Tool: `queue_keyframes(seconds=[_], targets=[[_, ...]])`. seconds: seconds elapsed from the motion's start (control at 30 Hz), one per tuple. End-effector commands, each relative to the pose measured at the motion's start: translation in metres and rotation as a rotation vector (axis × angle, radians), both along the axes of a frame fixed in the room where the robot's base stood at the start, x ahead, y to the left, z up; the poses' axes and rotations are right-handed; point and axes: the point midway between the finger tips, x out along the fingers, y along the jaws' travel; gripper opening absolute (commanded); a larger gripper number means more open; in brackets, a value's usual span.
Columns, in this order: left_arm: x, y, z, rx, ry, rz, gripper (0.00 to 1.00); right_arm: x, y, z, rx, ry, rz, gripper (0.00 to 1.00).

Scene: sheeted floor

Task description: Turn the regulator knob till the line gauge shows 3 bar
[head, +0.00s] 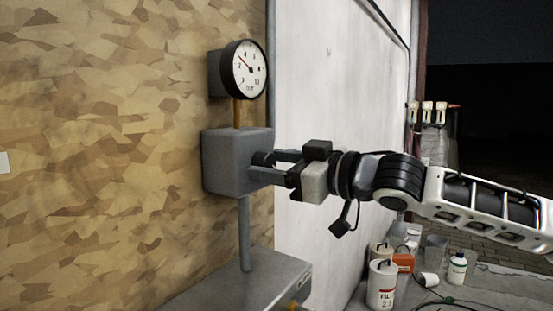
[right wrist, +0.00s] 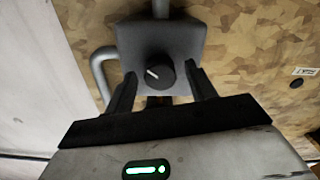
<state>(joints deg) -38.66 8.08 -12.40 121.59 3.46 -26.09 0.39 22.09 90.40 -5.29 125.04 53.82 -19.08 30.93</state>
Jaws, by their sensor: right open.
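The line gauge (head: 250,69) is a round white dial with a black rim at the top centre of the head view. Its needle points up and left, seemingly between the 2 and the 4; the small print is hard to read. Below it is the grey regulator box (head: 226,163). The black regulator knob (head: 261,158) sticks out of its right face. In the right wrist view the knob (right wrist: 160,74) has a white mark pointing up and left. My right gripper (head: 268,167) is open, its fingers (right wrist: 163,88) on either side of the knob, without visible contact. My left gripper is out of view.
A pipe (head: 245,232) runs from the box down to a grey cabinet top (head: 250,283). A patterned board wall (head: 100,150) is behind. White canisters (head: 382,284) and a bottle (head: 457,268) stand on the floor at lower right.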

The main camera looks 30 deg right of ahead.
Motion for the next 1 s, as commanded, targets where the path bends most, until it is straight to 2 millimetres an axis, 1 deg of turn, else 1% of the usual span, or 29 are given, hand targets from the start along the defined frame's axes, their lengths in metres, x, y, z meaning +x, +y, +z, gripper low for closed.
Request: queue_keyframes(seconds=[0.13, 0.17, 0.2, 0.27, 0.3, 0.33, 0.47, 0.6, 0.8, 0.83, 0.87, 0.9, 1.0], targets=[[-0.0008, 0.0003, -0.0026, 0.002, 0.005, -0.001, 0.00, 0.0000, 0.0001, -0.0005, 0.000, 0.000, 0.000, 0.55], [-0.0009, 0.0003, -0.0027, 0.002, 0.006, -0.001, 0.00, 0.0000, 0.0001, -0.0005, 0.000, 0.000, 0.000, 0.50], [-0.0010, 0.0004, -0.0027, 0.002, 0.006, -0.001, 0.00, 0.0000, 0.0001, -0.0005, 0.000, 0.000, 0.000, 0.39], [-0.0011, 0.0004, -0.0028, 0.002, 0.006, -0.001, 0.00, -0.0001, 0.0001, -0.0004, 0.000, 0.000, 0.000, 0.22], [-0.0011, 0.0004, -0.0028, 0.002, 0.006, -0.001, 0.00, -0.0001, 0.0001, -0.0004, 0.000, 0.000, 0.000, 0.11], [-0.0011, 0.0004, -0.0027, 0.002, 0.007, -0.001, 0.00, -0.0001, 0.0000, -0.0004, 0.000, 0.000, 0.000, 0.11], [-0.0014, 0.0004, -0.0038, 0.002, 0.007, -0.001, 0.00, -0.0001, 0.0000, -0.0006, 0.023, 0.008, 0.000, 0.11], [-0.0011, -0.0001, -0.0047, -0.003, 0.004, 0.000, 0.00, -0.0002, 0.0002, -0.0007, 0.144, 0.057, 0.001, 0.11], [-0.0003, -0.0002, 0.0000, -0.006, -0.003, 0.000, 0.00, -0.0001, 0.0000, -0.0003, 0.146, 0.060, 0.000, 0.11], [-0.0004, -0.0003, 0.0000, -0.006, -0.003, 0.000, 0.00, -0.0001, 0.0000, -0.0002, 0.146, 0.061, 0.000, 0.36], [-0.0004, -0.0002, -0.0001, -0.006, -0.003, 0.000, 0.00, -0.0001, 0.0000, -0.0002, 0.146, 0.061, 0.000, 0.45], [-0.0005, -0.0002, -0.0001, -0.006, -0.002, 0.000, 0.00, -0.0001, 0.0000, -0.0002, 0.146, 0.060, 0.000, 0.55], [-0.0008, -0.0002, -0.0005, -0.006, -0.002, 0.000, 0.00, -0.0001, 0.0000, -0.0002, 0.146, 0.060, 0.000, 0.55]])
